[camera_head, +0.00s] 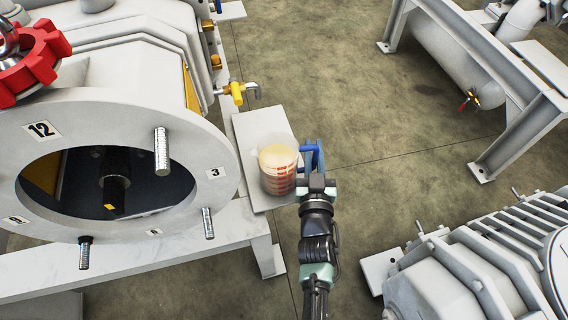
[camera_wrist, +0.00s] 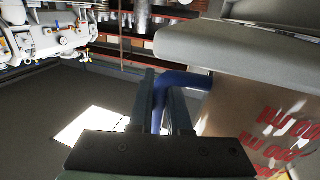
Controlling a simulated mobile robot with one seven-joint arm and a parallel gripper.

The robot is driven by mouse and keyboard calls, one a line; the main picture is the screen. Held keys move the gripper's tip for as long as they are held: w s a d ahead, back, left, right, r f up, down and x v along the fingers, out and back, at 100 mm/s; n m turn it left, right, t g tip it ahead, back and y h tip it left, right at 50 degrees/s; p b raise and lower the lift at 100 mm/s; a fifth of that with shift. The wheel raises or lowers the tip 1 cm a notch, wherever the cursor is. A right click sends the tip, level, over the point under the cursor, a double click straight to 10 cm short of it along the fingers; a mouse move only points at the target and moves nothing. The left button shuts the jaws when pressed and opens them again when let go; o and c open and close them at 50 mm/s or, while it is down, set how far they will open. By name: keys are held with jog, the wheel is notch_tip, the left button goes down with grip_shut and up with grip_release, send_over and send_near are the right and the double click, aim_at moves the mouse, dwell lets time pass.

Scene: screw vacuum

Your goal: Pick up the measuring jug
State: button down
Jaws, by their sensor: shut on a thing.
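The measuring jug (camera_head: 278,170) is a clear, round jug with red markings and a blue handle. It stands on, or just above, a white ledge beside the large pump; I cannot tell which. In the wrist view its side with red print (camera_wrist: 265,125) fills the right. My gripper (camera_head: 315,178) is at the jug's right side. In the wrist view my gripper (camera_wrist: 165,105) has its two dark fingers on either side of the blue handle (camera_wrist: 172,88), shut on it. The lower part of the handle is partly hidden by the fingers.
The big grey pump with a round flange (camera_head: 130,120) and studs stands left of the jug. A yellow-handled valve (camera_head: 237,92) sticks out just behind the jug. The white ledge (camera_head: 252,140) is narrow. Open floor (camera_head: 350,100) lies to the right, with other machines beyond.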

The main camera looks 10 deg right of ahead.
dwell(0.4)
jog(key=shift+r, duration=0.1)
jog(key=shift+r, duration=0.1)
notch_tip(320, 180, up, 10)
jog(key=p, duration=0.8)
jog(key=shift+p, duration=0.3)
dwell(1.1)
